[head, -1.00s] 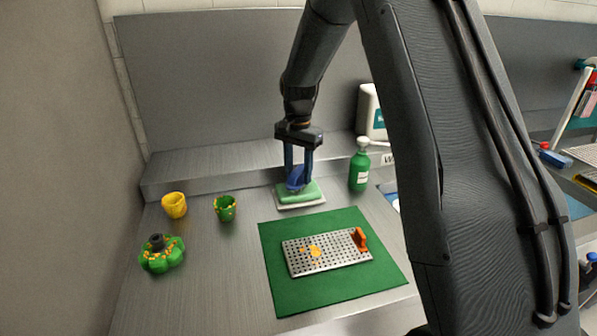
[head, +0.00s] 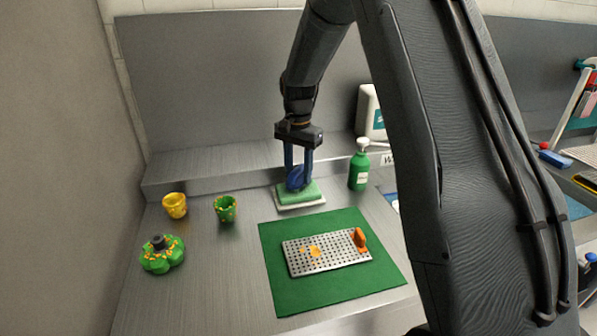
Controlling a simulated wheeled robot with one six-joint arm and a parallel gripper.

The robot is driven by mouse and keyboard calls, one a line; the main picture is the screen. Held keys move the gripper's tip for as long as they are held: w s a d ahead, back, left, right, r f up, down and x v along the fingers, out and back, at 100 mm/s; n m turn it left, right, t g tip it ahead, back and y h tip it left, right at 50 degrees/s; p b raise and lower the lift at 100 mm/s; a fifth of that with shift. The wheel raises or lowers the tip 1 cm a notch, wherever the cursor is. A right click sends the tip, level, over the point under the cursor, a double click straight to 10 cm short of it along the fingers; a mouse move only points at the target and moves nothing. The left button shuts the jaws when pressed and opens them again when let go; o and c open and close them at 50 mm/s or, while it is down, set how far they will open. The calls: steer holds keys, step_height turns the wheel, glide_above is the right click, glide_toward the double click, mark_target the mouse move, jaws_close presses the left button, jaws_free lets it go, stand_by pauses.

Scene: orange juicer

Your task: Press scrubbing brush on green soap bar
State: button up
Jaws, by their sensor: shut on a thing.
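The green soap bar (head: 312,192) lies on a pale dish (head: 302,206) toward the back of the metal counter. My gripper (head: 298,180) points straight down over it, with its two dark blue fingers shut on a blue scrubbing brush (head: 296,177). The brush is low at the soap's top and appears to touch it. The brush's underside is hidden, so I cannot tell how firmly they meet.
A green pump bottle (head: 359,168) stands right of the soap. A green cup (head: 226,208), a yellow cup (head: 174,205) and a green flower-shaped part (head: 161,254) stand left. A green mat (head: 290,295) with a perforated metal tray (head: 328,262) lies in front.

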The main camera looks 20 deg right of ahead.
mark_target(299, 168)
steer(key=shift+r+p, duration=1.85)
steer(key=shift+r, duration=1.45)
steer(key=shift+d, duration=0.1)
